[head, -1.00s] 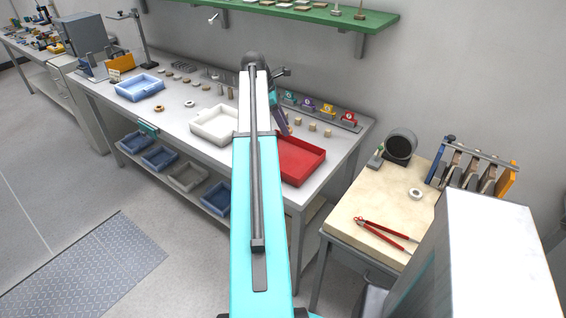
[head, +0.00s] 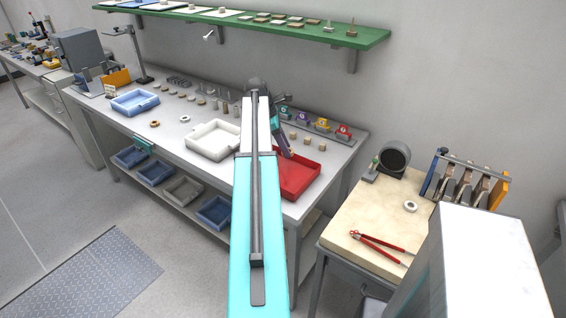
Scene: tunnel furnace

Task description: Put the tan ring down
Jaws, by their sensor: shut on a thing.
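My gripper (head: 286,151) points down at the left edge of the red tray (head: 299,184), seen beyond my arm. It is small and partly hidden by the arm. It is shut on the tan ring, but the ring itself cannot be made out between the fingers. A separate brownish ring (head: 154,124) lies on the bench left of the white tray, with a pale ring (head: 184,118) beside it. I cannot tell whether my gripper touches the tray.
The white tray (head: 190,146) and a blue tray (head: 133,111) stand on the bench (head: 168,143). Several small blocks and numbered coloured markers stand behind the red tray. A side table (head: 352,221) on the right holds red tongs (head: 377,244) and a white ring (head: 410,206).

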